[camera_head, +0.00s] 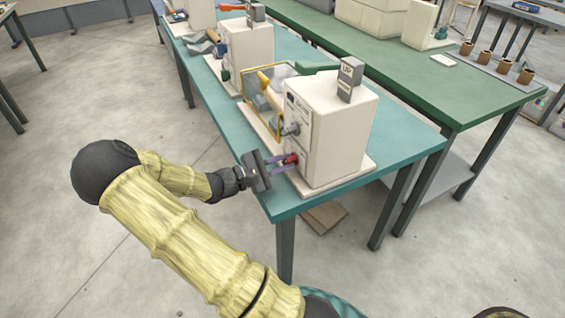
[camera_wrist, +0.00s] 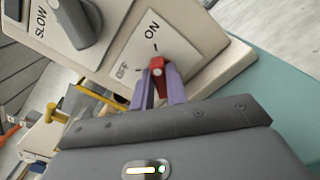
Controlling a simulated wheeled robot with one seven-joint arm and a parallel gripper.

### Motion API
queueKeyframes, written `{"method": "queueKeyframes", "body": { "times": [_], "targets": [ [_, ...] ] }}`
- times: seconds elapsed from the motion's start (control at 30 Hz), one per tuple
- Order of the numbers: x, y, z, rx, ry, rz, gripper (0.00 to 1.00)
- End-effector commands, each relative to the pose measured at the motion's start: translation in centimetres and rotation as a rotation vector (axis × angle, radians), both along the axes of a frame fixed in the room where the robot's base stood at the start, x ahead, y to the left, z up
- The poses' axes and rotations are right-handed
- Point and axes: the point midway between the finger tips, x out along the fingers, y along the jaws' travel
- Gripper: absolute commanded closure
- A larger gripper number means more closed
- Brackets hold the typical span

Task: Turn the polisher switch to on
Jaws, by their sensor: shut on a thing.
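The polisher (camera_head: 340,128) is a cream box machine on a teal table. Its red switch knob (camera_wrist: 157,66) is low on the front panel, on a white plate with ON printed above and OFF at the lower left. The knob also shows in the head view (camera_head: 292,158). My gripper (camera_head: 284,162) is at the panel, with its two purple fingers (camera_wrist: 159,85) closed on either side of the red knob. The knob's upper end lies near the dark mark under ON; the fingers hide part of its lower end.
A grey lever knob (camera_wrist: 78,22) marked SLOW sits higher on the panel. The teal table (camera_head: 405,148) carries more machines at the back. Open floor lies left of it.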

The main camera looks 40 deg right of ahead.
Motion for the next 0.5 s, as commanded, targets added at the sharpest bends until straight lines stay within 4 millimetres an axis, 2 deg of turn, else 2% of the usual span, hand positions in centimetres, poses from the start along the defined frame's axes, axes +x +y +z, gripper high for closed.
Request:
{"method": "queueKeyframes", "body": {
  "times": [0.5],
  "targets": [
    [-0.02, 0.09, -0.20, -0.005, -0.038, 0.000, 1.00]
  ]
}}
